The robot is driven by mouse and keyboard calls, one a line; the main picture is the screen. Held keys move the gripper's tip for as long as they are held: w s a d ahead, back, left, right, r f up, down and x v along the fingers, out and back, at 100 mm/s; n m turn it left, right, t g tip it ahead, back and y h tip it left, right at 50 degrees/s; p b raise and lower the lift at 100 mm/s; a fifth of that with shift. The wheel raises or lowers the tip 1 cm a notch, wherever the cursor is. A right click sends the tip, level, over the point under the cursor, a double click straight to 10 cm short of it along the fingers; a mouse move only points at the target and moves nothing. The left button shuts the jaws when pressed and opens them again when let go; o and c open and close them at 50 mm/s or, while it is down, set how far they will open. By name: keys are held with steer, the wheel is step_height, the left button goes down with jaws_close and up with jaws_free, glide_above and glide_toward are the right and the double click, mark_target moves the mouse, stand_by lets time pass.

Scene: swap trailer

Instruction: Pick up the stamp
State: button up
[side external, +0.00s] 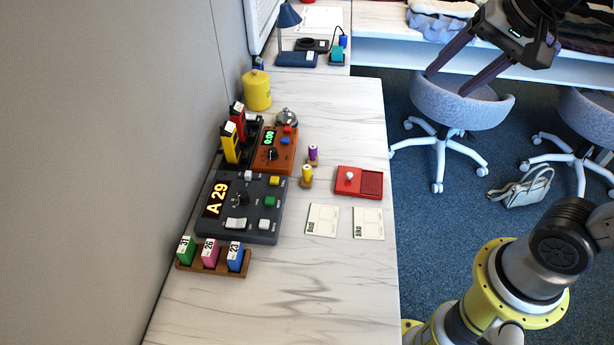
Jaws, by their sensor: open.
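Which item is the stamp is not certain at this size. Two small upright pieces, one purple-topped (313,153) and one yellow-topped (307,172), stand on small brown bases mid-table and look like stamps. Right of them lies a red tray (372,195) with a dark red pad area and a small white-knobbed piece (349,176) at its left. My gripper (447,84) is at the upper right, open and empty. Its two dark fingers point down-left, well apart from these items, in front of a grey chair in the picture.
Two paper cards (322,220) (368,224) lie below the red tray. A dark A 29 console (240,207), an orange timer box (275,150), a tag rack (213,262) and a yellow canister (257,90) line the left. The white marble table (330,275) is clear at the front.

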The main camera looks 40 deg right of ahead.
steer(key=w+a+f+m+g, duration=0.15)
steer(key=w+m, duration=0.35)
steer(key=w, duration=0.7)
steer(key=m+g, duration=0.3)
glide_above(307, 167)
step_height(307, 167, down, 16)
steer(key=shift+g, duration=0.55)
steer(key=f, duration=1.2)
steer(key=shift+s, duration=0.25)
steer(key=shift+w+f, duration=0.2)
steer(key=shift+f, duration=2.65)
steer(key=shift+c, duration=0.3)
jaws_close()
